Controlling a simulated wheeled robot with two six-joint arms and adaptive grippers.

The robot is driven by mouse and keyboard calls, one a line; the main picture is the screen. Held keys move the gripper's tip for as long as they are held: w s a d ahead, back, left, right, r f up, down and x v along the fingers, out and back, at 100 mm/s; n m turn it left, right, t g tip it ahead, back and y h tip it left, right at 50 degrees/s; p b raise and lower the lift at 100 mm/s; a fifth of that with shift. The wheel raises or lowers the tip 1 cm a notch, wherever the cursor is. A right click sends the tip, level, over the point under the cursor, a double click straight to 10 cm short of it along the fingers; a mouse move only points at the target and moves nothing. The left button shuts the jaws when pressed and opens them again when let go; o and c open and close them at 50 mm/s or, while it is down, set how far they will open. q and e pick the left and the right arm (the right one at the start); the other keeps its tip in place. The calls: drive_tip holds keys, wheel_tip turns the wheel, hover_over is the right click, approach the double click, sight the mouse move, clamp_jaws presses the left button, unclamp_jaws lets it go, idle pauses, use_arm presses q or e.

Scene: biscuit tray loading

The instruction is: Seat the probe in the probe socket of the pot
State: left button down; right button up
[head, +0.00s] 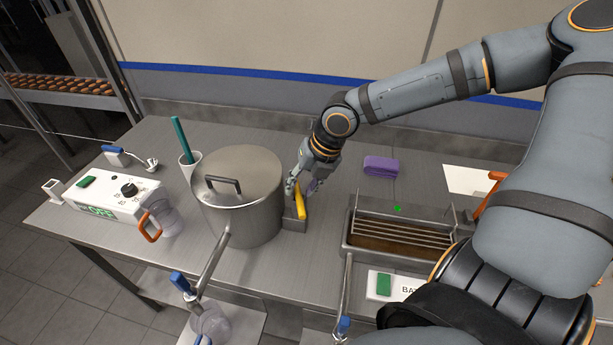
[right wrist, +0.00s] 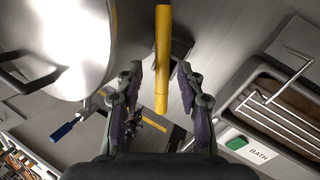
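A yellow rod (head: 300,202), which I take to be the probe, stands tilted in a small grey holder (head: 296,223) right of the pot. The lidded steel pot (head: 257,205) stands left of it. I cannot make out its probe socket. My right gripper (head: 304,188) is at the rod's upper part. In the right wrist view the rod (right wrist: 162,60) runs between the open fingers (right wrist: 161,98), with a gap on both sides. The pot's lid (right wrist: 75,40) shows at the left there. My left gripper is not in view.
An oil bath with a wire rack (head: 400,237) stands to the right, with a purple cloth (head: 381,166) behind it. Left of the pot are a control box (head: 112,194), a clear jug (head: 168,217) and a white cup (head: 191,167). A drain pipe (head: 214,262) sticks out in front of the pot.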

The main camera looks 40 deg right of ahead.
drive_tip(key=v, duration=0.4)
drive_tip(key=shift+w+a+r+p, duration=0.2)
drive_tip(key=shift+w+a+p, duration=0.05)
drive_tip(key=shift+p, duration=0.15)
drive_tip(key=b+v, duration=0.3)
drive_tip(key=v, duration=0.5)
drive_tip(key=shift+s+d+r, duration=0.2)
drive_tip(key=shift+d+r, duration=0.05)
